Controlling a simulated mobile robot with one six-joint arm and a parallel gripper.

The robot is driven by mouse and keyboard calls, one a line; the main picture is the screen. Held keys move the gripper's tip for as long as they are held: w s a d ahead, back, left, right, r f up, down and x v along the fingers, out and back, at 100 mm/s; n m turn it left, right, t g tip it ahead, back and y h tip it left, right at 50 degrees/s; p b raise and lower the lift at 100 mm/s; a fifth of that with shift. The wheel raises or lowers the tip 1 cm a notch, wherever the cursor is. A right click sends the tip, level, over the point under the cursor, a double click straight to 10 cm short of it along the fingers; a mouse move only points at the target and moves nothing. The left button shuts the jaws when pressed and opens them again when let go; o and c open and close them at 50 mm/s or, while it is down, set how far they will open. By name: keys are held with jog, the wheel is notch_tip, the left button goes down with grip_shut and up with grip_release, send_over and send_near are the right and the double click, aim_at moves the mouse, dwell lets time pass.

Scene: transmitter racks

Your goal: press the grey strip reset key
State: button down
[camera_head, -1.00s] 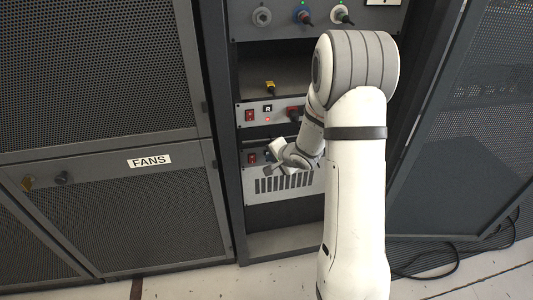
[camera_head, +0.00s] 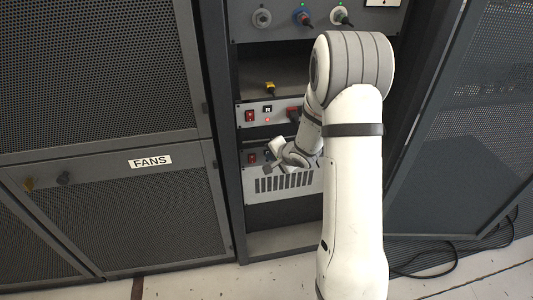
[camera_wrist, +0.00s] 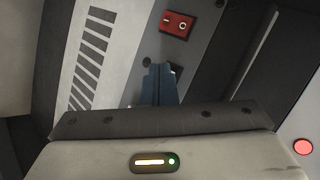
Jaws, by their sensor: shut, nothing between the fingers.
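The grey strip (camera_head: 255,158) is a narrow panel in the rack, above a light slotted panel. In the wrist view the grey strip (camera_wrist: 205,50) carries a red rocker switch (camera_wrist: 178,24) and a dark round knob. A small dark key with a pale mark (camera_wrist: 176,68) shows beside my fingertips and is mostly hidden; I cannot read it. My gripper (camera_wrist: 158,72) is shut and empty, its blue-grey fingers pointing at the strip by this key. Whether they touch it, I cannot tell. In the head view my wrist covers the strip's right part.
Above the strip, a pale unit (camera_head: 245,107) has a red switch, a key marked R (camera_head: 267,108) and a red lamp (camera_head: 267,120). A yellow item (camera_head: 270,88) sits above it. A FANS door (camera_head: 120,210) is at left; an open mesh door (camera_head: 460,150) stands at right.

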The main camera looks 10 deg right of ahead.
jog(key=shift+s, duration=0.75)
jog(key=shift+s, duration=0.1)
jog(key=s, duration=0.5)
jog(key=shift+w, duration=0.1)
dwell(0.7)
